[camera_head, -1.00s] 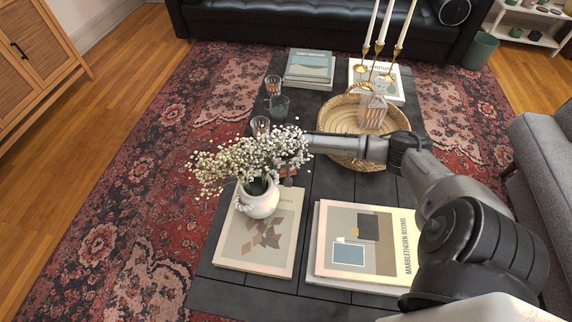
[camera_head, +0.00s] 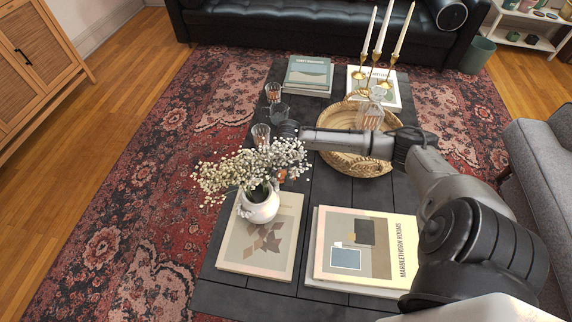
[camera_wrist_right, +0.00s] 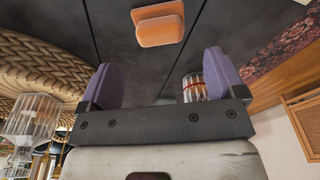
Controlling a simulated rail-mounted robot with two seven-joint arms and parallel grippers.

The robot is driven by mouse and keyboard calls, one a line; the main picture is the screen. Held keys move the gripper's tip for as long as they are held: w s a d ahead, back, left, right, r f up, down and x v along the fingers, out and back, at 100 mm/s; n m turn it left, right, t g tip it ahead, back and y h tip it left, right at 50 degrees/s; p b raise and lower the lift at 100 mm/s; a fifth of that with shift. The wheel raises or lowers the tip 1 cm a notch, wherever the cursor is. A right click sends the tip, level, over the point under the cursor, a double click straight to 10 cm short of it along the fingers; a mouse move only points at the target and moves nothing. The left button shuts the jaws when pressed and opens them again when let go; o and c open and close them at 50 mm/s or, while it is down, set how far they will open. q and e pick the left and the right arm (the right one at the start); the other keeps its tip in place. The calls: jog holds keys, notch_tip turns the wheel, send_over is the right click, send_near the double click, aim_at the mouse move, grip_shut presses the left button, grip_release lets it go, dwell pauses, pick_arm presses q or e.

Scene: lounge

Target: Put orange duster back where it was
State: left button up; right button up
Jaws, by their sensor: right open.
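The orange duster (camera_wrist_right: 158,24) is a small rounded block on the dark table top, seen in the right wrist view beyond the fingertips. In the head view only a bit of orange (camera_head: 283,177) shows beside the flowers, mostly hidden by them. My right gripper (camera_head: 287,131) reaches in from the right, above the table behind the flowers. In the wrist view its two purple-padded fingers (camera_wrist_right: 166,75) stand wide apart with nothing held between them. The duster is apart from the fingers. My left gripper is not in view.
A white vase (camera_head: 259,205) of flowers stands on a book (camera_head: 230,252) close to the gripper. Glasses (camera_head: 261,134) stand left of it. A woven tray (camera_head: 345,165) with a glass decanter (camera_head: 370,115) lies beneath my right arm. Brass candlesticks (camera_head: 374,75) stand behind.

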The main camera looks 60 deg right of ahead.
jog(key=r, duration=0.1)
jog(key=r+p, duration=0.1)
jog(key=r, duration=0.1)
jog(key=r+p, duration=0.1)
jog(key=r, duration=0.1)
jog(key=shift+s+a+r, duration=0.2)
jog(key=shift+s+a, duration=0.05)
jog(key=shift+a, duration=0.05)
